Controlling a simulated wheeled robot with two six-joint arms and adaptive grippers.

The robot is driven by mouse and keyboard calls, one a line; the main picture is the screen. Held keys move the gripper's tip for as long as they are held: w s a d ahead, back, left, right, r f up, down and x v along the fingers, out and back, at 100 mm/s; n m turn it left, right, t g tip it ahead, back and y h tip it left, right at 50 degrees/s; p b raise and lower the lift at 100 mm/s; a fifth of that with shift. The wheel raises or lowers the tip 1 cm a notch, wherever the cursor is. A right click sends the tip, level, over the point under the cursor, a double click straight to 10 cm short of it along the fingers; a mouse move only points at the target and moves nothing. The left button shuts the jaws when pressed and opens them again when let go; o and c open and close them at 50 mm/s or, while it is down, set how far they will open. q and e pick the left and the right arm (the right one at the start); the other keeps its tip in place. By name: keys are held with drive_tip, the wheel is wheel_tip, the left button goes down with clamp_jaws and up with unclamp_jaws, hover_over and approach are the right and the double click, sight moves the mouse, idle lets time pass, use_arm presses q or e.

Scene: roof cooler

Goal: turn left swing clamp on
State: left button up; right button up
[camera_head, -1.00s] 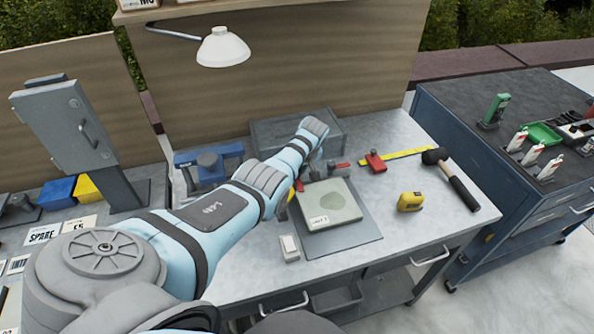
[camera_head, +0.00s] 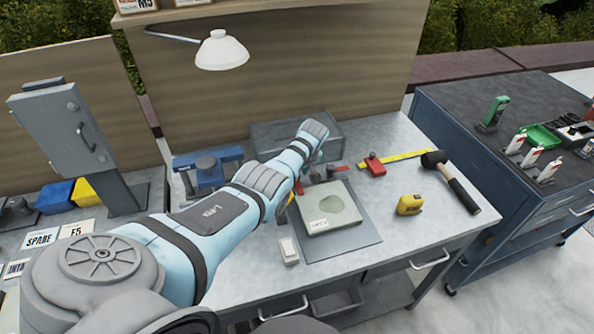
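My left arm reaches in from the left, with its wrist (camera_head: 312,135) over the back of the workbench. A pale square plate (camera_head: 318,222) with a round patch and a label lies on a grey mat (camera_head: 352,240). A small red handle (camera_head: 298,187) shows at the plate's back left corner, beside my forearm, and seems to belong to the left swing clamp, mostly hidden. Another red-handled clamp (camera_head: 338,168) stands behind the plate. My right gripper is not in view.
A white switch-like block (camera_head: 288,250) sits left of the mat. A blue vise (camera_head: 208,168) and grey box (camera_head: 275,135) stand behind. The front right bench is clear.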

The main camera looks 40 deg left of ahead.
sight(303, 190)
use_arm(q)
drive_tip(key=v, duration=1.2)
drive_tip(key=shift+a, duration=0.1)
